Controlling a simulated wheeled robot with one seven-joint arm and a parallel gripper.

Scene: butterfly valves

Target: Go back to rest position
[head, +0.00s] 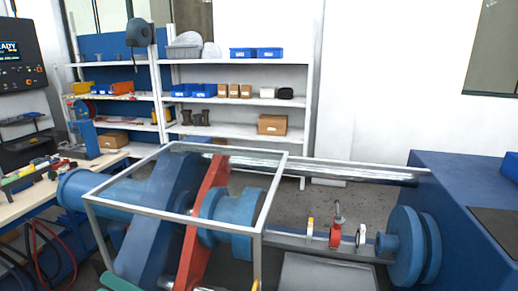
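My gripper is not in view, and nothing in the head view shows where my arm is. A small red valve-like disc (335,235) with a metal stem on top stands upright on the light rail at the centre right. A thin yellow-edged ring (310,229) stands to its left and a pale ring (361,236) to its right, both apart from it.
A blue flanged machine (170,200) with a red plate (204,215) sits inside a grey frame (225,151). Blue flanges (428,250) and a blue cabinet (450,185) stand at right. Shelves (240,62) line the back; a workbench (25,205) is at left.

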